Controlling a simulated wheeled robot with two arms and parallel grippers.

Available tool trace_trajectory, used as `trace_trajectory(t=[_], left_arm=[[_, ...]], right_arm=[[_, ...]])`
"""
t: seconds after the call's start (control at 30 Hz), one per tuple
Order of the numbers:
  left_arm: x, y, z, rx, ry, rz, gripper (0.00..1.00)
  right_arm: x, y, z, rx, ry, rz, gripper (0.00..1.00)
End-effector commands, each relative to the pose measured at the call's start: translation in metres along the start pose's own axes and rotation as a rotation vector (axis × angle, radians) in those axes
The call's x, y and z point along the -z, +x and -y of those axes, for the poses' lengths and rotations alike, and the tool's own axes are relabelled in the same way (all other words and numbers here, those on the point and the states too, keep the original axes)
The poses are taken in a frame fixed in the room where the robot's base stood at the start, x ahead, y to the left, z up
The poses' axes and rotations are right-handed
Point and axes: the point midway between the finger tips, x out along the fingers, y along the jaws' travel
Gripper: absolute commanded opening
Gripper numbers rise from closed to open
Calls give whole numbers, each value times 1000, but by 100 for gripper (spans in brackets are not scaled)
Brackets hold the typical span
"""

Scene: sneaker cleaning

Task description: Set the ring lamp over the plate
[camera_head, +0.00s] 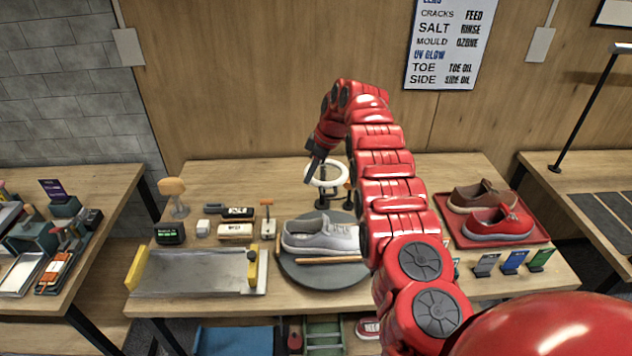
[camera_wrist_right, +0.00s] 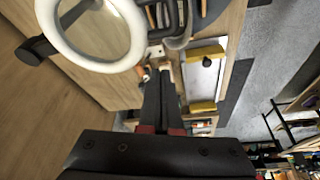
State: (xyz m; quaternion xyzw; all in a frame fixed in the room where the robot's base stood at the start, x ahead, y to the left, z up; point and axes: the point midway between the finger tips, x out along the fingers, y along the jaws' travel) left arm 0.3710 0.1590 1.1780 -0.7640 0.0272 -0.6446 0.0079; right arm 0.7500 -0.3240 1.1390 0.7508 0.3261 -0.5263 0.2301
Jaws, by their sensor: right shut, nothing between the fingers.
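The ring lamp (camera_head: 312,182) has a white ring on a dark stand and stands behind the round dark grey plate (camera_head: 300,280). A pale grey sneaker (camera_head: 318,238) lies on the plate, with a wooden-handled tool at its front edge. My right gripper (camera_head: 314,176) points down close to the left side of the ring. It is shut and empty; whether it touches the ring is unclear. In the right wrist view the ring (camera_wrist_right: 90,62) fills the upper left, beside the closed fingers (camera_wrist_right: 162,80). My left gripper is not in view.
A metal tray with yellow ends (camera_head: 190,275) lies left of the plate. Brushes, a small box and a mushroom-shaped stand (camera_head: 174,190) are behind it. A red tray (camera_head: 540,234) with two shoes is at right, with small coloured cards (camera_head: 513,262) in front.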

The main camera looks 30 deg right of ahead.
Motion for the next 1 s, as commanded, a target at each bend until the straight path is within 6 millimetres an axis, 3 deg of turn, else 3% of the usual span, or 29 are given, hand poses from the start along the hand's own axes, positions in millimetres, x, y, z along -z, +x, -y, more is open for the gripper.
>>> trace_trajectory(t=[0.03,0.3,1.0], left_arm=[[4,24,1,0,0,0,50],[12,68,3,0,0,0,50],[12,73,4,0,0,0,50]], right_arm=[[5,-25,-2,0,1,-1,0],[6,-71,-8,1,-3,-1,0],[3,-75,-8,3,-3,-1,0]])
